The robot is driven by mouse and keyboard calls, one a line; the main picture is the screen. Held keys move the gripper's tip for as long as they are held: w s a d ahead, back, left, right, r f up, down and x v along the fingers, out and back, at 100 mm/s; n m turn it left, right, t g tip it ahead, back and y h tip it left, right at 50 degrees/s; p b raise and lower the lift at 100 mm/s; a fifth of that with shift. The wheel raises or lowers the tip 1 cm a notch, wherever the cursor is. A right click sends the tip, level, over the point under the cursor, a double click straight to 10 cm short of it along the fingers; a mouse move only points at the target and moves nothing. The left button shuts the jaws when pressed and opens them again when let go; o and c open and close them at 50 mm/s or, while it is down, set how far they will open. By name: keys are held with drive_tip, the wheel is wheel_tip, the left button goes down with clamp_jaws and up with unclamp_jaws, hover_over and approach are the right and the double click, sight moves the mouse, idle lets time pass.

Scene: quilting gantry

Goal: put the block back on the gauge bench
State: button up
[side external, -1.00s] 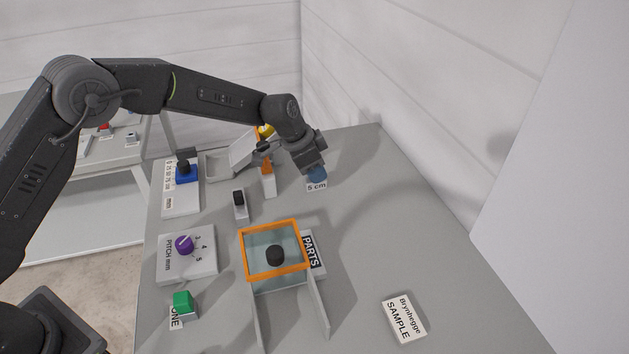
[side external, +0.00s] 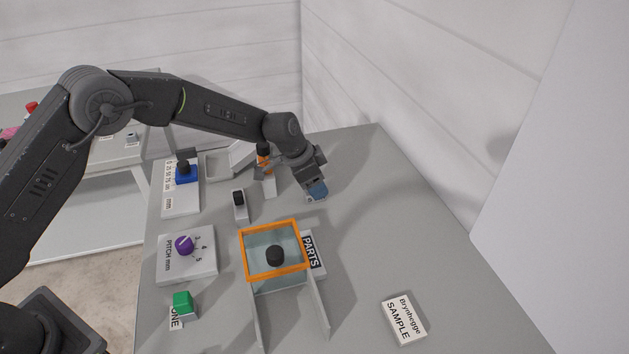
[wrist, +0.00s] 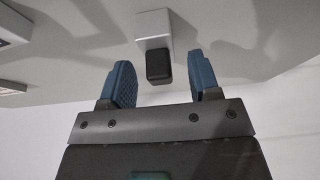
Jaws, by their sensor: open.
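My gripper (side external: 317,190) is open, its blue fingers low over the back part of the grey table. In the wrist view the open fingers (wrist: 160,82) have a gap between them, with nothing held. A black-topped piece on a pale base (wrist: 154,30) shows beyond that gap. A green block (side external: 182,302) sits by a partly hidden white label at the front left, well away from my gripper. No piece is marked as the task's block, and no label names the gauge bench, so I cannot tell which they are.
An orange-framed clear box (side external: 243,256) with a black knob stands mid-table beside a PARTS label (side external: 313,252). A blue slider (side external: 187,175), a purple dial (side external: 184,245) and a black-topped switch (side external: 239,199) are at left. The right side is mostly clear except a SAMPLE card (side external: 404,318).

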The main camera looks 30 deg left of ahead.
drive_tip(key=s+a+r+n, duration=0.1)
drive_tip(key=s+a+r, duration=0.25)
drive_tip(key=r, duration=0.55)
drive_tip(key=s+a+r, duration=0.3)
drive_tip(key=s+r, duration=0.2)
drive_tip(key=r, duration=0.4)
drive_tip(key=s+a+r+n+t+y, duration=0.1)
drive_tip(key=s+a+r+n, duration=0.2)
drive_tip(key=s+r, duration=0.5)
drive_tip(key=s+a+f+n+y, duration=0.1)
drive_tip(key=s+a+n, duration=0.1)
drive_tip(key=s, duration=0.8)
drive_tip(key=s+a+f+n+t+y, duration=0.1)
drive_tip(key=s+a+f+n, duration=0.1)
drive_tip(key=s, duration=0.9)
drive_tip(key=shift+a+f+n, duration=0.2)
drive_tip(key=shift+a+n, duration=0.3)
drive_tip(key=shift+a, duration=0.25)
drive_tip(key=shift+s, duration=0.1)
